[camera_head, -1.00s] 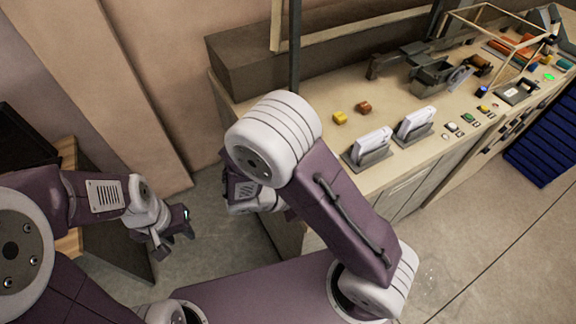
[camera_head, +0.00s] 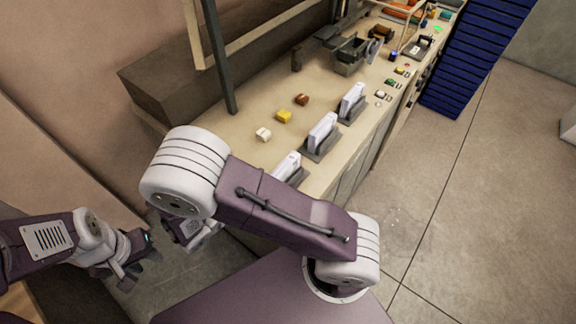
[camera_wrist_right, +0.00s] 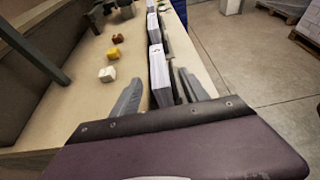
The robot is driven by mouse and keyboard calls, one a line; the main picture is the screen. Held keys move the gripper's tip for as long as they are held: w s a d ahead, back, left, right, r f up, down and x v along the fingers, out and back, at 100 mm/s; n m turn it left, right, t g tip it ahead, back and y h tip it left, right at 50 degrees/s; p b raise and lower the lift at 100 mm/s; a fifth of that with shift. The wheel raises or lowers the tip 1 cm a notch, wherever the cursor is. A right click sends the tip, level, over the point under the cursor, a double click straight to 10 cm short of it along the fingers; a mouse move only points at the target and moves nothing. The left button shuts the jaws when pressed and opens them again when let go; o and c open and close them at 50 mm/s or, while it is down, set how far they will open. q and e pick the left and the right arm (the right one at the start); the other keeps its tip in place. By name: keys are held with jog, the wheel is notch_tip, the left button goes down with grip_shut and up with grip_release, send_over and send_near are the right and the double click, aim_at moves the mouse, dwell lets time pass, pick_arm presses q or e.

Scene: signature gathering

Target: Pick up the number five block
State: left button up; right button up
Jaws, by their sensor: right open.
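Three small blocks lie on the beige counter: a white block (camera_head: 263,134), a yellow block (camera_head: 284,116) and a brown-red block (camera_head: 302,99). The right wrist view shows the white block (camera_wrist_right: 107,74), the yellow block (camera_wrist_right: 117,39) and the red block (camera_wrist_right: 112,53). No number can be read on any. My right gripper (camera_wrist_right: 162,84) is open, its fingers spread with a white card stack seen between them; the blocks lie left of it. In the head view my right arm hides most of it. My left gripper (camera_head: 134,268) hangs left of the counter, fingers apart and empty.
Several holders with white card stacks (camera_head: 322,132) stand along the counter's front edge. A dark post (camera_head: 217,60) and a long brown box (camera_head: 170,80) border the back. Dark blue stacked trays (camera_head: 475,60) stand at the far end.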

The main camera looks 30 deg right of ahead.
aim_at(278, 172)
jog(key=shift+d, duration=0.6)
jog(key=shift+w+d+f+p, duration=0.2)
jog(key=shift+w+d+p, duration=0.15)
jog(key=shift+p, duration=0.2)
jog(key=shift+w+d+f, duration=0.1)
jog(key=shift+w+f, duration=0.1)
jog(key=shift+w+d+f, duration=0.15)
jog(key=shift+d+f, duration=0.05)
jog(key=shift+d, duration=0.05)
jog(key=p+x, duration=0.2)
jog(key=x, duration=0.3)
jog(key=shift+d+r, duration=0.1)
jog(key=shift+r, duration=0.05)
jog(key=shift+w+d+f, duration=0.15)
jog(key=shift+f, duration=0.15)
pick_arm(q)
notch_tip(278, 172, up, 4)
jog(key=shift+f, duration=0.25)
pick_arm(e)
grip_shut()
